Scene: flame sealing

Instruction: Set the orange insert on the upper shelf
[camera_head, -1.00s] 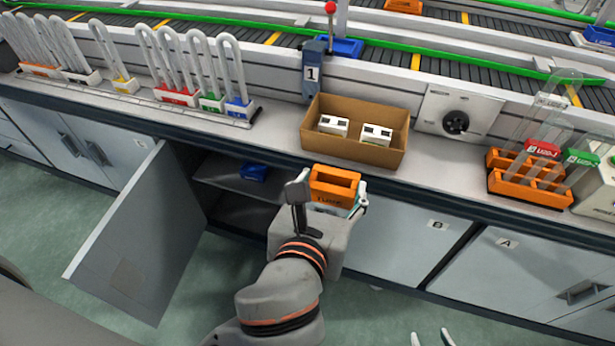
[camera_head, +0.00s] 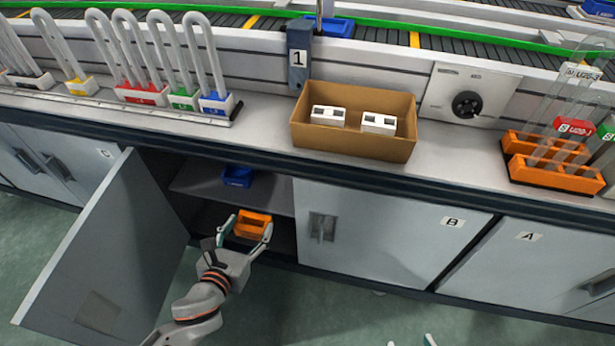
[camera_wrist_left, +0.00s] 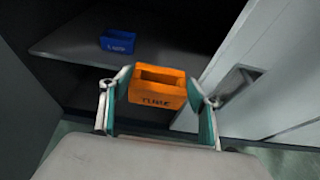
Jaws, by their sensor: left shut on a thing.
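The orange insert (camera_head: 254,225) is a small open block held between the fingers of my left gripper (camera_head: 246,230). It also shows in the left wrist view (camera_wrist_left: 158,87), upright, with dark lettering on its front. My left gripper is shut on it, in front of the open cabinet. The upper shelf (camera_head: 205,188) is a grey board inside the cabinet; it also shows in the left wrist view (camera_wrist_left: 75,45). The insert appears in front of the shelf's edge, lower in the picture. At the bottom edge of the head view, pale tips (camera_head: 429,340) show, probably my right gripper, mostly cut off.
A blue insert (camera_head: 238,176) stands on the upper shelf, toward the back. The cabinet door (camera_head: 105,245) hangs open at the left. The closed door B (camera_head: 390,225) borders the opening on the right. A cardboard box (camera_head: 355,143) sits on the counter above.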

